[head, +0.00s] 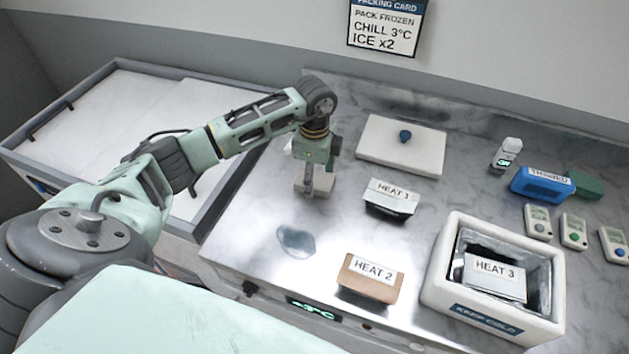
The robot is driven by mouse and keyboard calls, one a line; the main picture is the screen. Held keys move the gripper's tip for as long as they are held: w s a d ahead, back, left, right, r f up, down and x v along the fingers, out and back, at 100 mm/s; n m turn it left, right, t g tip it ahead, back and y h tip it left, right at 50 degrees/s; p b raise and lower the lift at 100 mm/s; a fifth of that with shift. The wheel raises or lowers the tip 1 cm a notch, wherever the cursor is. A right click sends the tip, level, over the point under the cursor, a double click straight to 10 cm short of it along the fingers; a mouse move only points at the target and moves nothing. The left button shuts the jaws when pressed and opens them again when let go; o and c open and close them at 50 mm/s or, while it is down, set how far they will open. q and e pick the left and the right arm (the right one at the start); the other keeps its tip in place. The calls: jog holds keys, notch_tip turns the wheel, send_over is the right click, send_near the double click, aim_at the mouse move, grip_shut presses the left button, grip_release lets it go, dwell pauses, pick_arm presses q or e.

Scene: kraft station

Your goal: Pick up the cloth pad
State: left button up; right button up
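A small grey-beige block, which looks like the cloth pad (325,184), is at the left part of the marble counter. My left gripper (310,186) points down right at it, with a finger in front of the pad's near side. The gripper partly covers the pad. I cannot tell whether the fingers are closed on it or whether it is lifted off the counter. My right gripper is out of view.
A bluish puddle (296,240) lies in front of the pad. A white lid (387,153) with a dark knob, the HEAT 1 pack (391,198) and the HEAT 2 pack (369,279) lie nearby. A white cold box (440,290) holds the HEAT 3 pack (495,283).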

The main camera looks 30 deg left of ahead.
aim_at(315, 178)
pick_arm(q)
jog(key=c, duration=0.8)
jog(key=shift+r, duration=0.1)
jog(key=shift+c, duration=0.2)
jog(key=shift+r+b, duration=0.4)
jog(key=shift+r, duration=0.15)
notch_tip(315, 178, up, 3)
jog(key=shift+w+f+b, duration=0.1)
jog(key=shift+b, duration=0.55)
jog(key=w+d+r+b, duration=0.3)
jog(key=d+r, duration=0.4)
jog(key=d, duration=0.3)
jog(key=shift+w+d, duration=0.4)
jog(key=shift+w, duration=0.3)
